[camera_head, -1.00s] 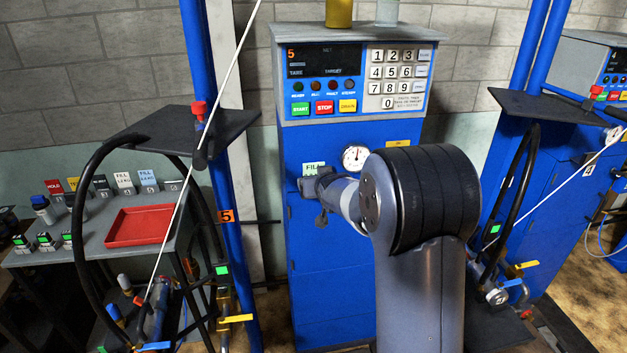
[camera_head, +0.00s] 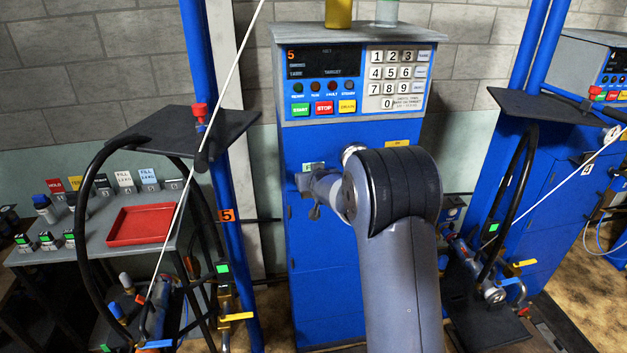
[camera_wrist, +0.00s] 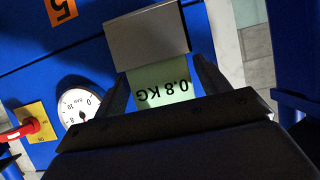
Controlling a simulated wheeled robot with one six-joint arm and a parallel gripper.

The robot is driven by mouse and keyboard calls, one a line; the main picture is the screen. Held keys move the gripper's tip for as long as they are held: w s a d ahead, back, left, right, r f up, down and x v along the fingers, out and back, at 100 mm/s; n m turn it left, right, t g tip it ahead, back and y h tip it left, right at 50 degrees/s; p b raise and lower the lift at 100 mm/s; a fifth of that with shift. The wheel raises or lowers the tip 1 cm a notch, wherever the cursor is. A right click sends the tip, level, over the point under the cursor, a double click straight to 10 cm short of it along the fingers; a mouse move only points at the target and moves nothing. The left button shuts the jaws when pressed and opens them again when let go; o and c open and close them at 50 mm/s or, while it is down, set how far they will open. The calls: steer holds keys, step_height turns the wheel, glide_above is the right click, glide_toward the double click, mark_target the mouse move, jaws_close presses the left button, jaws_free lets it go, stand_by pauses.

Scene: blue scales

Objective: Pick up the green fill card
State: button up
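The green fill card (camera_wrist: 163,92) shows upside-down "0.8 KG" lettering in the wrist view. One end sits in a silver holder (camera_wrist: 147,42); the other end is hidden behind my gripper body. My gripper (camera_wrist: 162,78) is open, with one dark finger at each side edge of the card. The fingers lie very close to the edges; firm contact is not visible. In the head view, a small pale-green part of the card (camera_head: 314,166) shows just above my gripper (camera_head: 305,183), against the blue cabinet front.
The blue scale cabinet (camera_head: 322,247) stands straight ahead. A pressure gauge (camera_wrist: 77,108) and a red-handled valve on a yellow plate (camera_wrist: 33,124) are beside the card.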

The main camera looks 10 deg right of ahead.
steer(key=c, duration=0.8)
